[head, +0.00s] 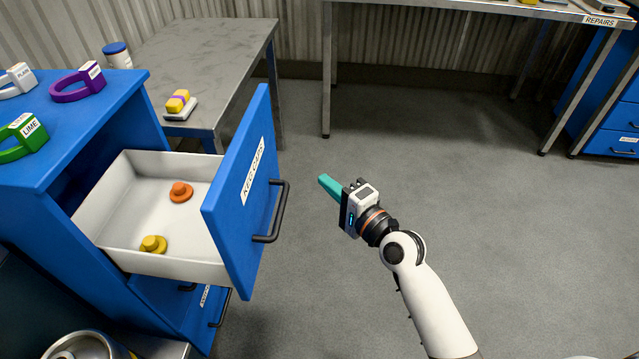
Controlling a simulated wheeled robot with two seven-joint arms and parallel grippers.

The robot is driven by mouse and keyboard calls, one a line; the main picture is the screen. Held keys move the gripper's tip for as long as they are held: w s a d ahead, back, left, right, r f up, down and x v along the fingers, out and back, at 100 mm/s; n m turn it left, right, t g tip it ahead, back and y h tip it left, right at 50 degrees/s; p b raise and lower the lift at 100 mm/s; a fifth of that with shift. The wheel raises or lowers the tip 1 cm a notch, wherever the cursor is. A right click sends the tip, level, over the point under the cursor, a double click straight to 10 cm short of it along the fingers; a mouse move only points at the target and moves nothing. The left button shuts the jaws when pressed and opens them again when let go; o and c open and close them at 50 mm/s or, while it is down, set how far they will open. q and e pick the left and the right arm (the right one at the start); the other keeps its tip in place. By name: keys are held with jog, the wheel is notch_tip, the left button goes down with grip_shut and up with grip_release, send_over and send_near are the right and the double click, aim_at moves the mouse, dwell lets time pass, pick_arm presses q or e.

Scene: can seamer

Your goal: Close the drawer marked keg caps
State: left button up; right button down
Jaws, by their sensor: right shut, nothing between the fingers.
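The drawer marked keg caps (222,222) is pulled far out of the blue cabinet (60,179) at the left. Its blue front carries a white label and a dark bar handle (279,212). Inside the white drawer box lie an orange cap (180,192) and a yellow cap (152,245). My right gripper (328,185) has teal fingers that are shut and empty. It is over the floor to the right of the drawer front, clearly apart from the handle. My left gripper is not in view.
Purple, white and green labelled rings, including the green one (22,139), sit on the cabinet top. A lower drawer (190,303) is below. A grey table (205,60) stands behind, holding a yellow block (178,102). Floor to the right is clear.

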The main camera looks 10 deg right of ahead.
jog(key=b, duration=0.1)
send_near(276, 152)
jog(key=w+d, duration=0.1)
jog(key=w, duration=0.2)
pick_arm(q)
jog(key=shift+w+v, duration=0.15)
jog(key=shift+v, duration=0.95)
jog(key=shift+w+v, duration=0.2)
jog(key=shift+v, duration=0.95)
pick_arm(e)
jog(key=shift+w+a+f, duration=0.1)
jog(key=shift+w+a, duration=0.45)
jog(key=shift+a, duration=0.35)
jog(key=shift+w+a, duration=0.55)
jog(key=shift+a, duration=0.35)
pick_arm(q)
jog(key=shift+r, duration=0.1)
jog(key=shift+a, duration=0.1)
